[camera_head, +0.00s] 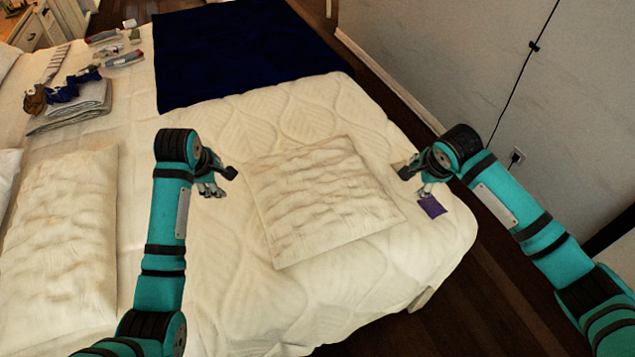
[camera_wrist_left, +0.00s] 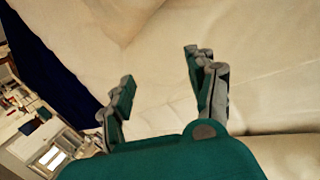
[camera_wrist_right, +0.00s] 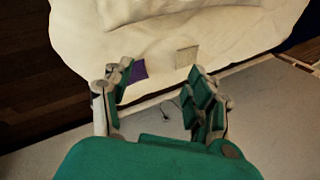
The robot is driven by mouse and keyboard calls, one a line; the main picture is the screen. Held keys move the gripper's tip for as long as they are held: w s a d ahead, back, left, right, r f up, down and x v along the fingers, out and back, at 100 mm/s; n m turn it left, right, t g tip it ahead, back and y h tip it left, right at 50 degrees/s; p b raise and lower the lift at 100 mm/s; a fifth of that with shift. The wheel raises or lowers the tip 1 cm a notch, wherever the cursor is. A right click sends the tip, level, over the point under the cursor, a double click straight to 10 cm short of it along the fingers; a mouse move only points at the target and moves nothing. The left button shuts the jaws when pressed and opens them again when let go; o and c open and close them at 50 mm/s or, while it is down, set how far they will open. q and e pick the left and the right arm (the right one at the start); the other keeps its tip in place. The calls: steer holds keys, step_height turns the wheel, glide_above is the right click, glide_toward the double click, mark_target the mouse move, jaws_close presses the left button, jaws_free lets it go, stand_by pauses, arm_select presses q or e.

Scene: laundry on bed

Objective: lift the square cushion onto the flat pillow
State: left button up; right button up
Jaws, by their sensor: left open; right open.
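The square cushion (camera_head: 322,200) is cream with a ruffled surface and lies flat on the bed in the head view, between my two grippers. The flat pillow (camera_head: 60,240) is cream and ruffled, lying at the left side of the bed. My left gripper (camera_head: 222,182) is open and empty at the cushion's left side, apart from it; its open fingers show in the left wrist view (camera_wrist_left: 160,85). My right gripper (camera_head: 418,180) is open and empty off the cushion's right side, near the bed's edge; its open fingers show in the right wrist view (camera_wrist_right: 160,90).
A purple card (camera_head: 432,206) and a small beige square (camera_wrist_right: 187,56) lie near the bed's right edge. A dark blue blanket (camera_head: 240,50) covers the far end. Folded grey cloths (camera_head: 75,112) and small items lie at the far left. A wall (camera_head: 440,60) stands right of the bed.

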arm_select(q)
steer(key=x, duration=1.3)
steer(key=shift+s+a+f, duration=0.1)
steer(key=shift+s, duration=0.05)
arm_select(e)
steer(key=x, duration=1.3)
steer(key=shift+s, duration=0.15)
arm_select(q)
steer(key=shift+d+f, duration=0.15)
steer(key=shift+d, duration=0.15)
arm_select(e)
steer(key=shift+a+f, duration=0.2)
steer(key=shift+a, duration=0.15)
arm_select(q)
steer(key=shift+d, duration=0.3)
arm_select(e)
steer(key=shift+a, duration=0.3)
arm_select(q)
steer(key=shift+d, duration=0.2)
arm_select(e)
steer(key=shift+a, duration=0.15)
